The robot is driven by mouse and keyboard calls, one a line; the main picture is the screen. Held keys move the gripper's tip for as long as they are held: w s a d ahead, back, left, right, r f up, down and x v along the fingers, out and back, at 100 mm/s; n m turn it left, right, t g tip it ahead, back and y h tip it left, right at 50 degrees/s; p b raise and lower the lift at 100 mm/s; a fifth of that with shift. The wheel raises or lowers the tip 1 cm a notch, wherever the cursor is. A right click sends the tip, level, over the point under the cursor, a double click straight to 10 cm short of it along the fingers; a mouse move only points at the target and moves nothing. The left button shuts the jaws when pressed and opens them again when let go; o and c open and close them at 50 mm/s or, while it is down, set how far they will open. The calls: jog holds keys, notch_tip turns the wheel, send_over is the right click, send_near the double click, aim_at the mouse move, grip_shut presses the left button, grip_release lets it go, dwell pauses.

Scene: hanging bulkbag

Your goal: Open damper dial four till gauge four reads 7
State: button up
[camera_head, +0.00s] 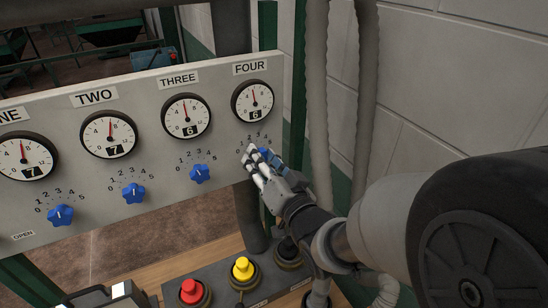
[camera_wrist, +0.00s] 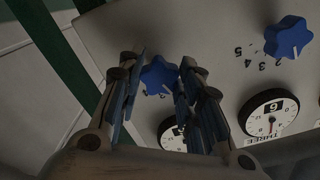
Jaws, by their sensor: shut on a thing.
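Gauge four (camera_head: 252,101) is the round white dial under the FOUR label in the head view. Its red needle points nearly straight up and its number window appears to read 6. In the wrist view it is partly hidden behind a finger (camera_wrist: 171,136). Damper dial four (camera_wrist: 159,76) is a blue star-shaped knob below that gauge. In the head view my fingers cover most of it. My gripper (camera_head: 258,158) is at this knob, with a finger on either side of it, shut on it. The knob's pointer reading is hard to make out.
Damper dial three (camera_head: 200,174) is close to the left of my gripper, under gauge three (camera_head: 186,117), which reads 6. Gauge two (camera_head: 108,133) reads 7. Red (camera_head: 191,291), yellow (camera_head: 243,269) and black (camera_head: 288,250) buttons stand below. Grey hoses (camera_head: 318,110) hang at the right.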

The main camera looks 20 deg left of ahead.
jog(key=shift+m, duration=0.5)
jog(key=o, duration=1.1)
jog(key=shift+c, duration=0.2)
jog(key=shift+s+d, duration=0.1)
jog(key=v, duration=0.7)
jog(key=shift+d, duration=0.15)
